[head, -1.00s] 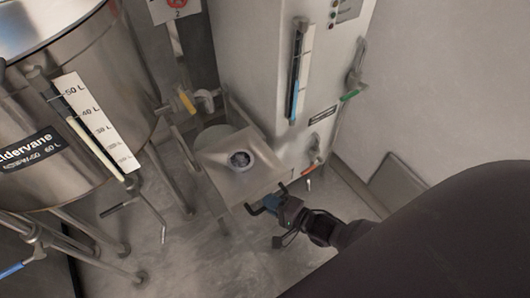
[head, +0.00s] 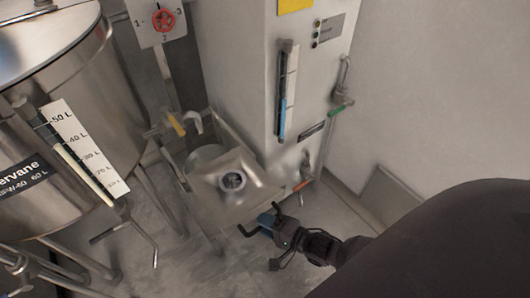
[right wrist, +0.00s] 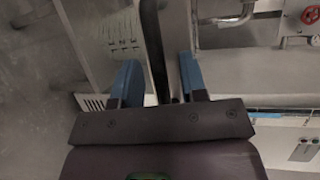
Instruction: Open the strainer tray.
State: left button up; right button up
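The strainer tray (head: 253,178) is a shiny square metal tray with a round dark-centred opening, low beside the white cabinet in the head view. My right gripper (head: 261,222) is at the tray's near side, with its two dark fingers spread apart. In the right wrist view, my blue-sided fingers (right wrist: 160,82) stand apart, with a dark upright bar (right wrist: 151,45) and a metal edge between them. Whether the fingers touch the bar is unclear. A perforated light surface (right wrist: 122,35) lies left of the bar. My left gripper is not in view.
A large steel tank (head: 85,100) with a litre scale stands at left on metal legs. The white cabinet (head: 240,70) stands behind the tray, with a gauge (head: 288,92) and an orange-handled valve (head: 302,185). Bare floor (head: 190,265) lies in front.

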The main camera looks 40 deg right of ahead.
pick_arm(q)
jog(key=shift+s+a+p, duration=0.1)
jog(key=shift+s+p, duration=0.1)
jog(key=shift+p, duration=0.35)
pick_arm(e)
jog(key=v, duration=0.7)
